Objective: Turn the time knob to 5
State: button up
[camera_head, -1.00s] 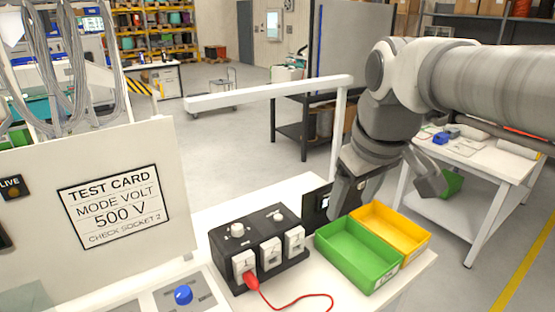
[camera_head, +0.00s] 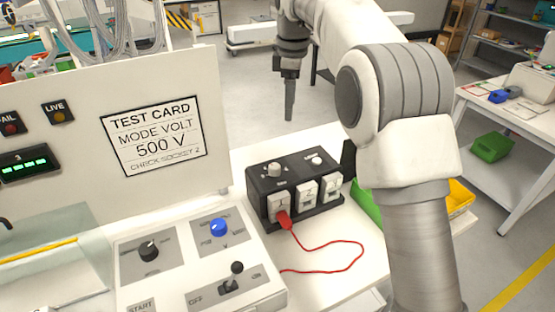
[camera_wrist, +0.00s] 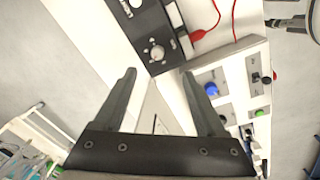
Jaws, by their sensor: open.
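A control panel in the head view carries a black knob (camera_head: 149,250) on the left and a blue knob (camera_head: 219,228) to its right. Their markings are too small to read, so I cannot tell which is the time knob. A black socket box (camera_head: 262,186) behind the panel has a white knob (camera_head: 274,170) and a smaller one (camera_head: 316,160) on top. My gripper (camera_head: 290,117) hangs beyond the box, pointing down, empty. The wrist view shows its fingers (camera_wrist: 159,73) apart, with the white knob (camera_wrist: 157,52) and blue knob (camera_wrist: 211,89) past them.
A red plug (camera_head: 284,220) sits in the box's left socket, its cable looping over the table. A lever (camera_head: 234,275) stands at the panel's front. An upright board with a test card (camera_head: 155,135) rises behind the panel. A yellow bin (camera_head: 459,198) shows at right.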

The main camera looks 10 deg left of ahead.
aim_at(275, 166)
jog(key=a+f, duration=0.1)
jog(key=f, duration=0.6)
jog(key=w+a+f+n+b, duration=0.1)
jog(key=f, duration=0.6)
jog(key=w+a+f+n, duration=0.1)
jog(key=a+f, duration=0.1)
jog(key=f, duration=0.5)
jog(key=shift+a+f+g+b, duration=0.1)
jog(key=shift+f+g+b, duration=0.1)
jog(key=shift+g+b, duration=0.1)
grip_shut()
